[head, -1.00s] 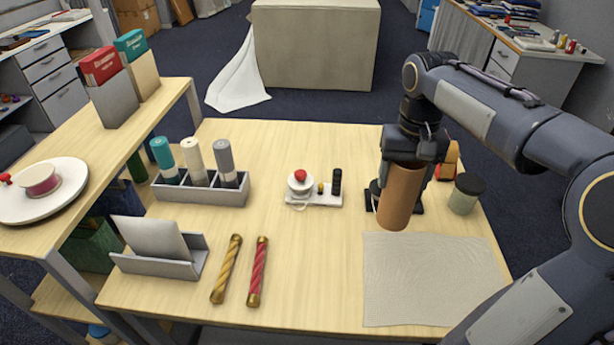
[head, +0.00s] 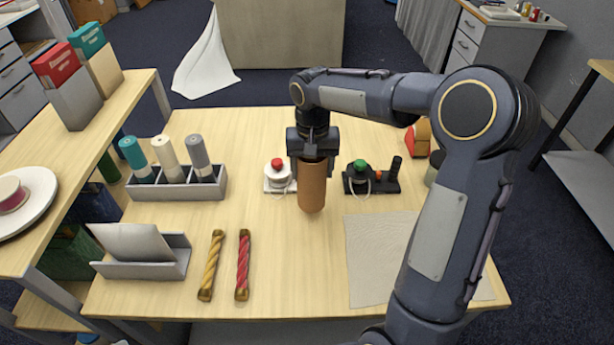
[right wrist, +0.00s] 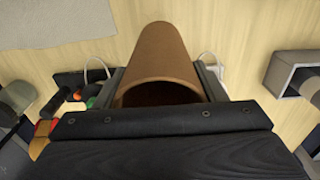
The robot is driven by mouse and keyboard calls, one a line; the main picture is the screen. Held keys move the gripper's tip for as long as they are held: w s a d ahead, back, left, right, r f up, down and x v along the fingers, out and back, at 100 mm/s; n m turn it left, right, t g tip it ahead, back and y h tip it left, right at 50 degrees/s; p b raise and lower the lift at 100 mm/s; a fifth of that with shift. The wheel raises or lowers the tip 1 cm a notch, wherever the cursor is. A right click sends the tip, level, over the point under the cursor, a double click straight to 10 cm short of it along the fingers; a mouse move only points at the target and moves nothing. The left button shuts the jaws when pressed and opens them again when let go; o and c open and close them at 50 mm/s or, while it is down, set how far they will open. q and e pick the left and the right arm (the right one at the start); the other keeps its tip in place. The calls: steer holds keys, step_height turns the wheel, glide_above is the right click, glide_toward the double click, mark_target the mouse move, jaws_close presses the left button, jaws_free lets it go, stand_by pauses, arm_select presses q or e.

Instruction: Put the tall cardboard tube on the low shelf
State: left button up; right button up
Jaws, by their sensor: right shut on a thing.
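The tall brown cardboard tube (head: 312,188) hangs upright below my right gripper (head: 313,158), over the middle of the table. My right gripper is shut on the tube near its top. In the right wrist view the tube (right wrist: 165,55) sits between the fingers, with its dark hollow end towards the camera. I cannot tell whether its lower end touches the table. A low wooden shelf (head: 52,292) shows at the lower left, under the side unit's top, with green and dark things at its back. My left gripper is not in view.
A white device (head: 277,178) is just left of the tube, a black one (head: 372,182) to the right. A cloth (head: 375,260) lies front right.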

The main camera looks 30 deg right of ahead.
steer(key=shift+w+a+f, duration=0.35)
steer(key=shift+f, duration=0.2)
step_height(320, 180, down, 3)
steer(key=shift+w+f, duration=0.1)
steer(key=shift+f, duration=0.2)
steer(key=o, duration=1.2)
steer(key=shift+r, duration=0.1)
